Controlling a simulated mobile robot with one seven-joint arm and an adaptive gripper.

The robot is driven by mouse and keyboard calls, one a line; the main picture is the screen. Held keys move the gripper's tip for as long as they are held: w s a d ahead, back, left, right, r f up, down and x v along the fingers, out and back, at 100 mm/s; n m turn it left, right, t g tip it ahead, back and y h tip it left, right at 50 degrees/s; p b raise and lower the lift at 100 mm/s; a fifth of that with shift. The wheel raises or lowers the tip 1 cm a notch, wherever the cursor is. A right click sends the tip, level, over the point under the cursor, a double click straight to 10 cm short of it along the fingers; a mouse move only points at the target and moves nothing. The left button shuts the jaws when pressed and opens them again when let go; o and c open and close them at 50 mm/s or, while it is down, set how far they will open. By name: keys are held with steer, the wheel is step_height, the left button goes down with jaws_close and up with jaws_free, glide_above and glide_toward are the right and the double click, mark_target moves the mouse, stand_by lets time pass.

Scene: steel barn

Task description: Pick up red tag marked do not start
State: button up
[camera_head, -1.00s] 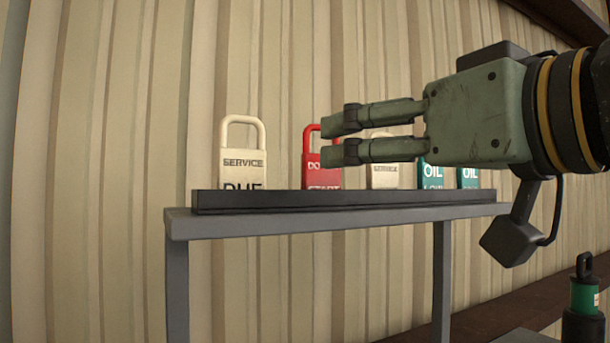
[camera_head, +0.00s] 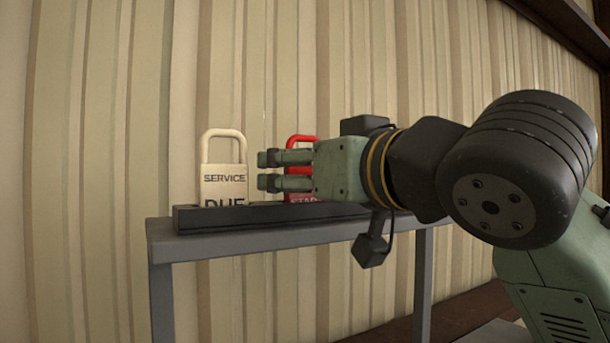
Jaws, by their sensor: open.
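The red tag (camera_head: 302,142) stands upright on the shelf behind a dark front rail. Its red loop top and a strip of its lower lettering show; my gripper covers its middle. My gripper (camera_head: 268,171) is open and empty, pointing left, with its two fingers one above the other. The fingers lie in front of the tag in the picture and reach past its left edge. I cannot tell whether they touch it.
A cream tag (camera_head: 224,180) reading "SERVICE DUE" stands just left of my fingertips. The dark rail (camera_head: 240,217) runs along the front of the grey shelf (camera_head: 190,246) and hides the tags' bottoms. A corrugated wall (camera_head: 100,120) rises close behind.

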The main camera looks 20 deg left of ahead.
steer(key=shift+c, duration=0.2)
steer(key=c, duration=1.1)
steer(key=shift+r, duration=0.1)
